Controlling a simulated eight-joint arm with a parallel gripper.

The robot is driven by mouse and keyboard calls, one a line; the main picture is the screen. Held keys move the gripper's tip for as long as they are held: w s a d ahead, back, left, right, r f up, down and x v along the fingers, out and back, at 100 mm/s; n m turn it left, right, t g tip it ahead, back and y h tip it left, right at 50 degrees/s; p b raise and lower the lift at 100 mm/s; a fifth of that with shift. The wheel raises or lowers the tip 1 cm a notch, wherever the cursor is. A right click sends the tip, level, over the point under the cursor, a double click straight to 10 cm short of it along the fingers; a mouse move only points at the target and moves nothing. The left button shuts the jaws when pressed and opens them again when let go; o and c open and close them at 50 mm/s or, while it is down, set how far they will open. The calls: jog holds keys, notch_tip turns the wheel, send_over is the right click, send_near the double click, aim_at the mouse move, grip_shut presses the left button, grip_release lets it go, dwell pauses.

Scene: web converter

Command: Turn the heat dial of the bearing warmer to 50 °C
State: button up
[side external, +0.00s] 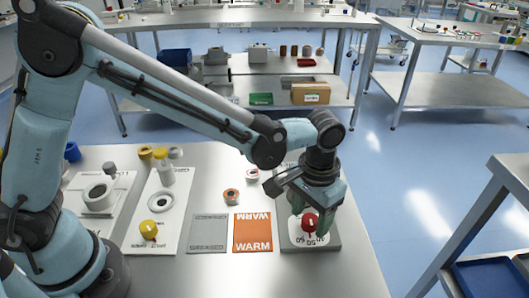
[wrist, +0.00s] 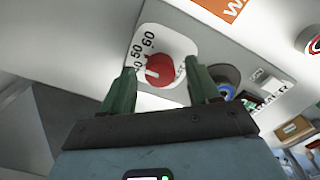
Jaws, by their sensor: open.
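The bearing warmer (side external: 333,242) is a grey block at the right end of the bench, with a white dial plate (wrist: 182,44). Its red heat dial (side external: 309,223) also shows in the wrist view (wrist: 160,71). The dial's white mark points left in the wrist view, toward a figure partly hidden by a finger and just below the 50; the 60 is further round. My gripper (wrist: 159,66) is open, with one green finger on each side of the dial. I cannot tell whether the fingers touch it. In the side view, my gripper (side external: 312,212) is over the warmer.
An orange WARM mat (side external: 253,232) and a grey mat (side external: 208,233) lie left of the warmer. A yellow knob (side external: 148,229) sits on a white panel further left. A small orange-and-dark ring (side external: 231,196) stands behind the mats. The bench front is clear.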

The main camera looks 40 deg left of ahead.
aim_at(310, 218)
notch_tip(310, 218, up, 12)
dwell(0.6)
jog(key=s+a+n+t, duration=0.1)
jog(key=s+a+t, duration=0.2)
jog(key=a, duration=0.8)
jog(key=s+a+f+n+t, duration=0.1)
jog(key=s+a+t, duration=0.3)
jog(key=a, duration=0.7)
jog(key=shift+s+f, duration=0.25)
jog(key=shift+s, duration=0.45)
